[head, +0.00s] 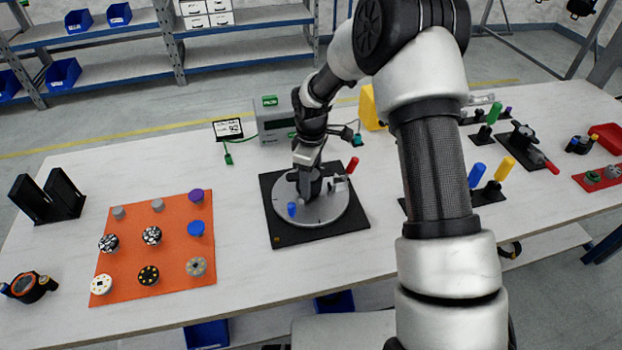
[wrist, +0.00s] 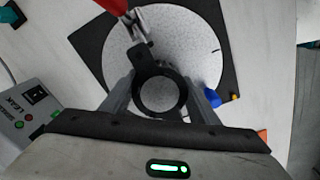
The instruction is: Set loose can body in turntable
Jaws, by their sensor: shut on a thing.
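The turntable (head: 325,212) is a pale grey disc on a black square base, in the middle of the table. It fills the upper part of the wrist view (wrist: 188,40). My gripper (head: 308,185) points down over the disc. A red-handled clamp (head: 345,175) stands at the disc's right. A blue peg (head: 291,209) is at its front left. I cannot tell whether the held piece touches the disc.
An orange mat (head: 170,275) with several small round parts lies to the left. A black upright holder (head: 48,196) is at the far left. A grey box (head: 274,120) stands behind the turntable. Clamps with coloured handles (head: 490,185) are at the right.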

